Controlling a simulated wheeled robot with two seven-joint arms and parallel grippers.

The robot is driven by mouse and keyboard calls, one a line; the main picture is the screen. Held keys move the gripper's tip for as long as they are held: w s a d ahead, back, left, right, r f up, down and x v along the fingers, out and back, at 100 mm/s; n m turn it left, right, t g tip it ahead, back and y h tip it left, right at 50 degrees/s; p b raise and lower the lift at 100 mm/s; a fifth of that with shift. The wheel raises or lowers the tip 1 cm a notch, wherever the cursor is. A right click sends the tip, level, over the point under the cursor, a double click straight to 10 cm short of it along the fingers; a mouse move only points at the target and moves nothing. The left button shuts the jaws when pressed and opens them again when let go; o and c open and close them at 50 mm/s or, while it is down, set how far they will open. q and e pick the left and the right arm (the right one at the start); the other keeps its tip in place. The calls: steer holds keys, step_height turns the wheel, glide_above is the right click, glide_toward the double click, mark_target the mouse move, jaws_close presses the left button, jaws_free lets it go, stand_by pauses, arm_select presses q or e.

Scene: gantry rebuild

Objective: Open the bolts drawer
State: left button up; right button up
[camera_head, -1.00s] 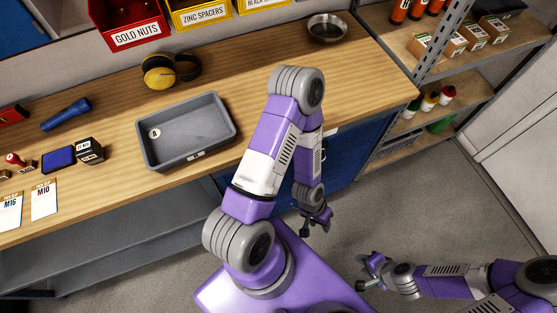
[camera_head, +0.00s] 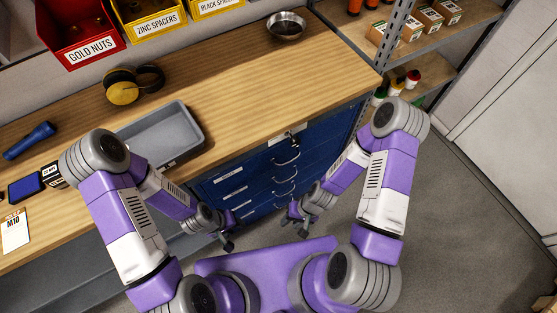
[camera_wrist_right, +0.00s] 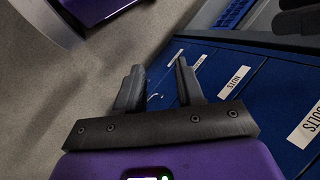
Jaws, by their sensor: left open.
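The blue drawer cabinet (camera_head: 250,174) stands under the right end of the workbench, its visible drawers shut. The bolts drawer (camera_wrist_right: 300,95) shows at the right of the right wrist view by its BOLTS label, beside a drawer labelled NUTS (camera_wrist_right: 262,85). In the head view the drawer labels are too small to read. My right gripper (camera_head: 297,215) is in front of the cabinet, apart from the handles. In the right wrist view its fingers (camera_wrist_right: 160,65) are spread and empty. My left gripper (camera_head: 228,236) is open, low at the cabinet's left side.
The wooden bench top (camera_head: 255,95) carries a grey tray (camera_head: 190,125), ear defenders (camera_head: 125,88) and a metal bowl (camera_head: 286,24). My left arm partly hides the tray. A metal shelf unit (camera_head: 430,50) stands to the right. Open floor (camera_head: 460,220) lies right of the cabinet.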

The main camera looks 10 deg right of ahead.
step_height(320, 180, down, 2)
steer(key=a+m+y, duration=0.1)
steer(key=a+y, duration=0.1)
steer(key=y, duration=0.2)
steer(key=m+t+y+b, duration=0.2)
steer(key=m+t, duration=0.4)
steer(key=t, duration=0.7)
glide_toward(290, 161)
steer(key=w+a+f, duration=0.1)
steer(key=w+a, duration=0.1)
steer(key=w, duration=0.1)
steer(key=b+x, duration=0.1)
steer(key=x, duration=0.5)
steer(key=shift+w+a, duration=0.1)
steer(key=shift+a, duration=0.2)
steer(key=shift+y, duration=0.3)
jaws_close()
